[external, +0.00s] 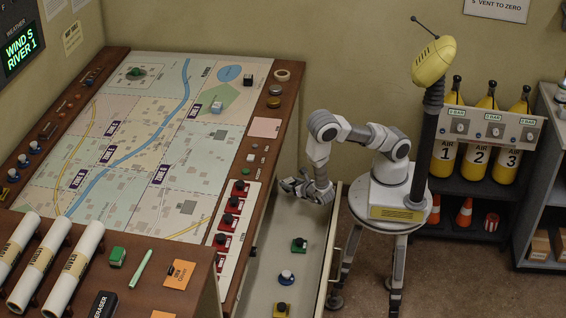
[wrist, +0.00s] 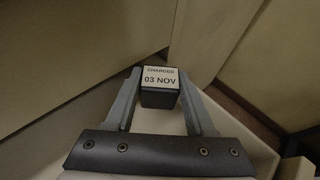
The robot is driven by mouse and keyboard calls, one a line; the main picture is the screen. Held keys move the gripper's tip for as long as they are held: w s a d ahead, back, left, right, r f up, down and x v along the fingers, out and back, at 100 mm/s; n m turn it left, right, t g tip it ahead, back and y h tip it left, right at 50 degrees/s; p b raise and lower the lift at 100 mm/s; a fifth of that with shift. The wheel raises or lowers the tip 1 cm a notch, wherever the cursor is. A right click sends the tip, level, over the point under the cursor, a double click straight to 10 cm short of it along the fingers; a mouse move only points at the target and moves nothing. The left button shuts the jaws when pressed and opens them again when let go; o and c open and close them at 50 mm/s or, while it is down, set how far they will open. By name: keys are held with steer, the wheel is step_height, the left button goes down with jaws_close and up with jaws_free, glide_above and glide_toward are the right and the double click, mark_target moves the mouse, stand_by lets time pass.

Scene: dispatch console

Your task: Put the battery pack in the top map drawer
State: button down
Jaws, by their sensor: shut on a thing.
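The battery pack (wrist: 160,97) is a small dark block with a white label reading "CHARGED 03 NOV". My gripper (wrist: 159,84) is shut on it, with one grey finger on each side. In the external view my gripper (external: 305,190) hangs at the far end of an open drawer (external: 262,268) on the table's right side. The pack cannot be made out in that view. I cannot tell how high the gripper is above the drawer floor.
The map table (external: 150,150) stands left of the drawer, with a row of red switches (external: 231,219) along its near right edge. A shelf with yellow air cylinders (external: 482,165) is behind me at the right. The drawer floor has bare room between its items.

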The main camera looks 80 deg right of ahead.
mark_target(290, 209)
step_height(290, 209, down, 10)
steer(key=b, duration=0.3)
steer(key=shift+f, duration=0.1)
stand_by(0.3)
steer(key=shift+c, duration=1.2)
jaws_free()
